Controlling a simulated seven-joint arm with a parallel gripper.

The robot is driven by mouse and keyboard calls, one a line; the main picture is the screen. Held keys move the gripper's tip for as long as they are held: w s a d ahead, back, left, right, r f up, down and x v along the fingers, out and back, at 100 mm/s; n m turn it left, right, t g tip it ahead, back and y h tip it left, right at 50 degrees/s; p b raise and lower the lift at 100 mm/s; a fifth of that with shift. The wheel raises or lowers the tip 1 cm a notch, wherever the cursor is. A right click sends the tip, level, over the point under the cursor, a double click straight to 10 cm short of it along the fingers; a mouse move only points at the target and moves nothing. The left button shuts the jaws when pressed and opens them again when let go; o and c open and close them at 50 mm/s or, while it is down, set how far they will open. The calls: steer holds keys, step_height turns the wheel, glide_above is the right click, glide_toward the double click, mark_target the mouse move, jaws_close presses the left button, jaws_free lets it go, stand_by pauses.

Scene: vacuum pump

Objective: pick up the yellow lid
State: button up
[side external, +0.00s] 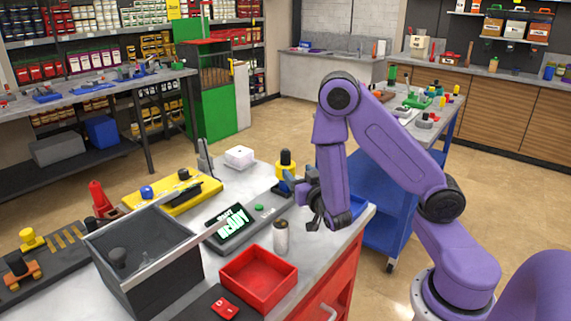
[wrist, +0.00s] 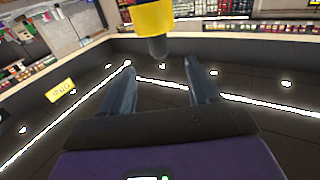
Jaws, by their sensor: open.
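The yellow lid (side external: 285,169) is a squat yellow cap with a dark knob on top. It stands upright at the far side of the bench, beside my gripper. In the wrist view a yellow body with a grey knob (wrist: 166,18), apparently the lid, shows at the top edge, partly cut off. My gripper (side external: 289,184) points left near the lid's lower part in the side view. In the wrist view my gripper (wrist: 163,72) has its two fingers spread, with nothing between them. I cannot tell whether a finger touches the lid.
A display reading READY (side external: 230,225), a small jar (side external: 281,238) and a red tray (side external: 258,301) stand on the bench nearby. A grey open box (side external: 150,285) is at the left, near a yellow case (side external: 172,194). A white block (side external: 239,156) sits behind.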

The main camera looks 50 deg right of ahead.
mark_target(288, 159)
steer(key=shift+x, duration=5.5)
steer(key=shift+s+d, duration=0.1)
steer(key=c, duration=1.1)
